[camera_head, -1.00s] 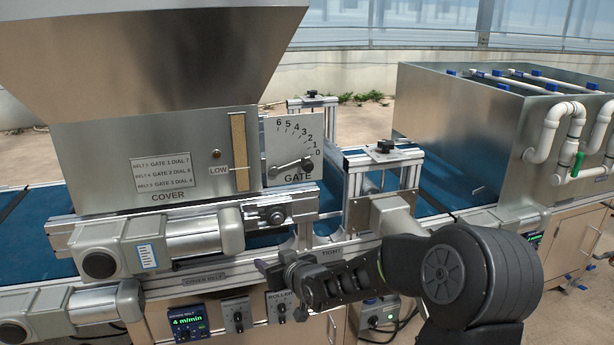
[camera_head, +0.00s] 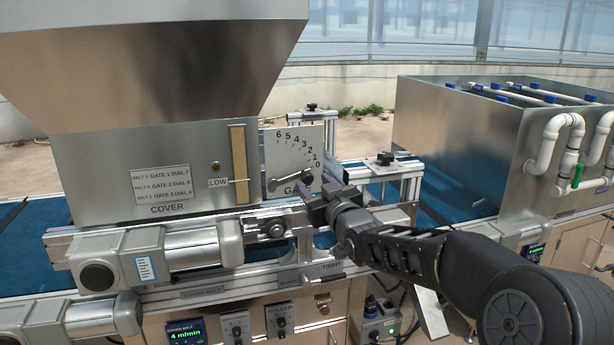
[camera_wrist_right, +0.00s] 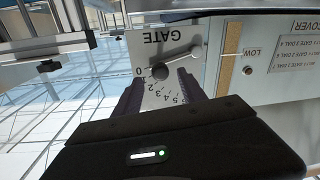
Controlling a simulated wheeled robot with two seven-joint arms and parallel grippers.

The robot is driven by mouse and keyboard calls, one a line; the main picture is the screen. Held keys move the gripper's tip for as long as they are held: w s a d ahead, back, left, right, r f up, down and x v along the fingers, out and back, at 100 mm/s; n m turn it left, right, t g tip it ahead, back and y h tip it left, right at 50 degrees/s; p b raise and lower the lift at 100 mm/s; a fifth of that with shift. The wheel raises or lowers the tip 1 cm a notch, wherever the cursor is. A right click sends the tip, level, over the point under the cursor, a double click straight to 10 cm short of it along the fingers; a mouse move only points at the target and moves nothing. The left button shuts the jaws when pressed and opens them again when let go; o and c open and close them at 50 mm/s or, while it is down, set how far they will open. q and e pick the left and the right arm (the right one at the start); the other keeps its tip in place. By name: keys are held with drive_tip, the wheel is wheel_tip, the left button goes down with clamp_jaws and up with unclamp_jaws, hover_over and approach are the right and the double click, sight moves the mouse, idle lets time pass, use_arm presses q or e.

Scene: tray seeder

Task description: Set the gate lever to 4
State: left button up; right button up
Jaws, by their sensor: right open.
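The gate plate (camera_head: 298,145) carries a curved scale from 0 to 6. Its gate lever (camera_head: 290,181) runs from a pivot at the left to a dark round knob (camera_head: 307,175) at the right, pointing near 0. My right gripper (camera_head: 318,187) is open just in front of the knob, covering part of the word GATE. In the right wrist view the plate is upside down; the knob (camera_wrist_right: 160,72) shows between the tips of my open right gripper (camera_wrist_right: 160,80). Whether the fingers touch it I cannot tell. My left gripper is out of view.
The hopper (camera_head: 110,165) with its cover label stands left of the plate. A metal rail and clamp (camera_head: 275,229) lie below it. A bracket frame (camera_head: 385,162) stands close to the right, beside my arm. The blue belt (camera_head: 440,190) runs behind.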

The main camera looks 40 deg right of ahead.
sight(309, 179)
drive_tip(key=p+x, duration=0.1)
drive_tip(key=x, duration=0.4)
drive_tip(key=shift+w, duration=0.2)
clamp_jaws()
idle(0.3)
idle(0.9)
